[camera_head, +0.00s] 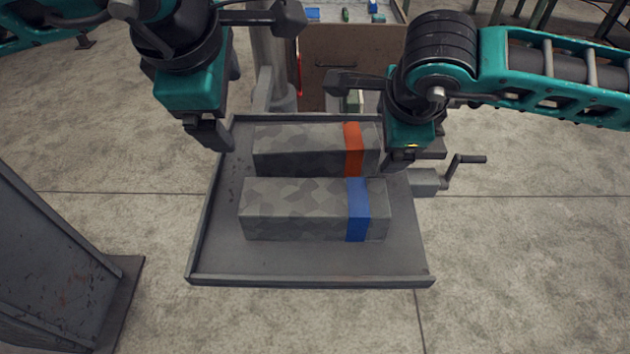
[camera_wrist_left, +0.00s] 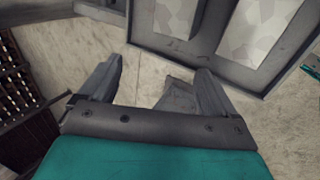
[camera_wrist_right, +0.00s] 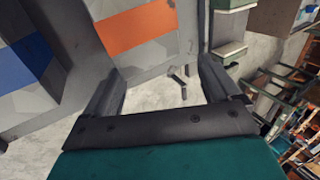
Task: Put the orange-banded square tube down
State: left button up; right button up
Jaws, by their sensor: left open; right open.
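The orange-banded square tube (camera_head: 300,150), patterned grey, lies on the grey tray (camera_head: 300,262) behind the blue-banded square tube (camera_head: 295,210). My left gripper (camera_head: 212,138) is open and empty at the tray's left rim, near the left end of the orange-banded tube. In the left wrist view its fingers (camera_wrist_left: 155,90) stand apart over floor, with the tray above them. My right gripper (camera_head: 400,160) is open near the tube's right end and partly hides it. In the right wrist view its fingers (camera_wrist_right: 165,95) are apart, and the orange band (camera_wrist_right: 137,30) shows just beyond them.
A crank handle (camera_head: 465,160) sticks out at the tray's right side. A brown cabinet (camera_head: 345,60) with small items on top stands behind. A dark grey post (camera_head: 45,260) stands at the left. The tray's front part is bare.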

jog(key=v, duration=1.2)
dwell(0.4)
